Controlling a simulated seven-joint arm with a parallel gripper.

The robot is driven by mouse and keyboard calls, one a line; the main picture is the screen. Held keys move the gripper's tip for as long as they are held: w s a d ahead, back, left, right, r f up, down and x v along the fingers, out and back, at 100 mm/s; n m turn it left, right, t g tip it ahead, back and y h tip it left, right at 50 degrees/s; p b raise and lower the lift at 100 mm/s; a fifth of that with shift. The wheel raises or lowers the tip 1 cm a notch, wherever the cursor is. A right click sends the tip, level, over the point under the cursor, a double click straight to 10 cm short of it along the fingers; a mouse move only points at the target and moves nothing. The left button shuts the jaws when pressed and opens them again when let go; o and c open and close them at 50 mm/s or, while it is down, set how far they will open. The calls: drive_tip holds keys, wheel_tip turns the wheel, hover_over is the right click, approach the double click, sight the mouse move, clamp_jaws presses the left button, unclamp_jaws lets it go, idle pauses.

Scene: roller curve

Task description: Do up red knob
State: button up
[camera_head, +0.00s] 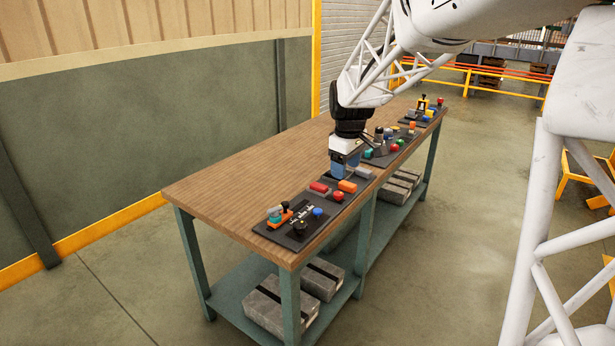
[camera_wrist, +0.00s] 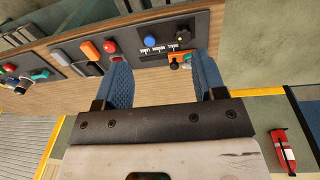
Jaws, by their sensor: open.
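A round red knob (camera_head: 338,196) sits at the front edge of a dark panel, beside an orange block (camera_head: 348,186) and a red block (camera_head: 319,187). Other round red knobs stand on panels farther along, one in the middle (camera_head: 395,148) and one at the far end (camera_head: 440,101). My gripper (camera_head: 345,165) points down above the table, just behind the panel with the blocks. In the wrist view its blue fingers (camera_wrist: 163,72) are apart with nothing between them.
The wooden table (camera_head: 230,180) is bare along its back. The nearest panel has a blue button (camera_head: 318,211), a black knob (camera_head: 300,228) and an orange and teal piece (camera_head: 277,215). Grey boxes (camera_head: 270,300) lie on the lower shelf.

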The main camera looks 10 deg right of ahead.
drive_tip(key=w+d+f+n, duration=0.1)
drive_tip(key=w+f+n, duration=0.15)
drive_tip(key=w, duration=0.45)
drive_tip(key=w+d+f+n, duration=0.1)
drive_tip(key=w+d+f, duration=0.1)
drive_tip(key=w+f, duration=0.35)
drive_tip(key=n+g, duration=0.1)
drive_tip(key=n, duration=0.2)
hover_over(339, 193)
drive_tip(key=shift+m, duration=0.25)
wheel_tip(339, 193, down, 8)
drive_tip(key=shift+f, duration=0.1)
drive_tip(key=shift+f, duration=0.1)
drive_tip(key=shift+f, duration=3.75)
drive_tip(key=c, duration=0.9)
